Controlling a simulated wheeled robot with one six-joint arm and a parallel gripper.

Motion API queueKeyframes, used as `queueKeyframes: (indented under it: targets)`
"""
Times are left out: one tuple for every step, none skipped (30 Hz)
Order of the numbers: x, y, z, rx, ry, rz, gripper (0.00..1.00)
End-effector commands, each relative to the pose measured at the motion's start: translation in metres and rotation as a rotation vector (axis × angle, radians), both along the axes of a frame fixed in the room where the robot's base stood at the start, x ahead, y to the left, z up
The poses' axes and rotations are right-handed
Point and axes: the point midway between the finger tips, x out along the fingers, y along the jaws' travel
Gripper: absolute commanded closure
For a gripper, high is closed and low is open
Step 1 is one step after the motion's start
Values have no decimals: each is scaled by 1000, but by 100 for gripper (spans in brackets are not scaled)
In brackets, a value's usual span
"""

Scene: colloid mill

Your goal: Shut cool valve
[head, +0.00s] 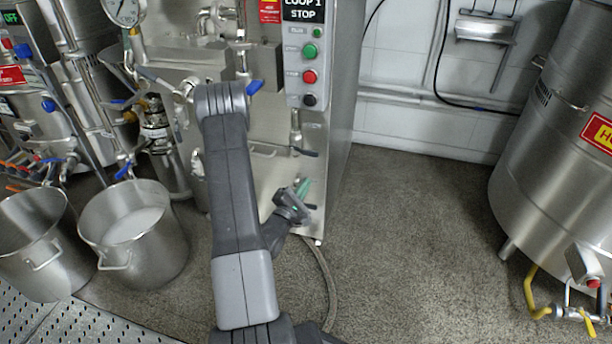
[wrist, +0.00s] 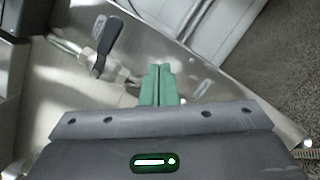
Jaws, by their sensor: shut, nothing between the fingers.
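A small valve with a dark lever (head: 306,152) sits low on the right part of the steel machine front, under the button panel. Its pipe runs up and down, and the lever points right, across it. The same lever (wrist: 106,45) shows in the wrist view at upper left, on a metal pipe fitting. I cannot read a label naming it as the cool valve. My gripper (head: 304,185) has green fingers and is just below the valve, apart from it. In the wrist view my gripper (wrist: 160,69) is shut and empty, with the lever to its left.
The button panel (head: 305,65) reads "LOOP 1 STOP". A blue-handled valve (head: 254,87) is higher up. Two steel pots (head: 160,255) (head: 32,270) stand at left, and a large steel tank (head: 560,130) at right. A hose (head: 323,275) lies below the machine. The floor (head: 420,230) at right is clear.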

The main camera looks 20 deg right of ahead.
Motion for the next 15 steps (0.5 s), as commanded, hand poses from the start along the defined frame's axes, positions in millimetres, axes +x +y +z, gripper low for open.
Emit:
queueKeyframes:
  targets:
    - [-10, 7, -1, -1, 8, 2, 100]
    - [-14, 11, -3, -1, 7, 4, 100]
    - [-20, 15, -5, -1, 6, 3, 100]
    - [-25, 18, -6, -1, 5, 2, 100]
    - [-29, 20, -7, -1, 5, 2, 100]
    - [-34, 24, -9, -1, 5, 2, 100]
    - [-37, 26, -10, 0, 3, 2, 100]
    - [-39, 28, -11, 0, 3, 2, 100]
    - [-42, 29, -12, 0, 3, 1, 100]
    - [-44, 30, -12, 0, 3, 1, 100]
    - [-46, 31, -12, 0, 2, 0, 100]
    - [-47, 32, -13, -1, 1, 0, 100]
    - [-48, 33, -13, -1, -1, 0, 100]
    - [-48, 33, -13, -1, -1, 0, 100]
    - [-49, 33, -13, -1, -1, 0, 100]
